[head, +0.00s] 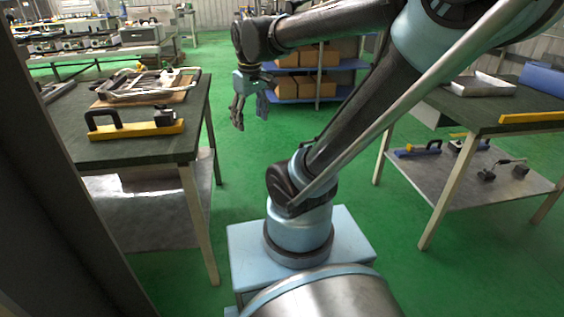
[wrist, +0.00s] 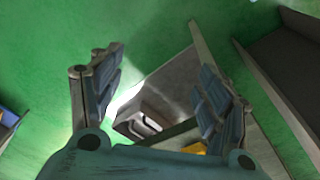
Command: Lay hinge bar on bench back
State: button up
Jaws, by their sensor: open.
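Which part is the hinge bar I cannot tell for sure. A yellow bar with a black handle (head: 135,128) lies near the front of the left bench (head: 150,150). Another plain yellow bar (head: 533,117) lies on the right bench (head: 470,118). My gripper (head: 249,117) hangs open and empty over the floor, right of the left bench and apart from it. In the wrist view, my open fingers (wrist: 158,85) have nothing held between them. Beyond them is a grey surface with a dark handle-like shape (wrist: 145,120); a small yellow patch (wrist: 194,148) shows below, partly hidden by my gripper.
A pale metal frame (head: 150,85) lies on a brown board at the left bench's back. A tray (head: 482,85) and a blue block (head: 542,78) sit on the right bench, with loose parts on its lower shelf. Boxes fill a blue rack (head: 318,98) behind. Green floor lies between benches.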

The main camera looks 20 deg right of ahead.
jog(key=s+d+f+m, duration=0.6)
jog(key=s+d+f, duration=0.2)
jog(key=s+f, duration=0.2)
jog(key=shift+f+t, duration=0.4)
jog(key=shift+f, duration=0.45)
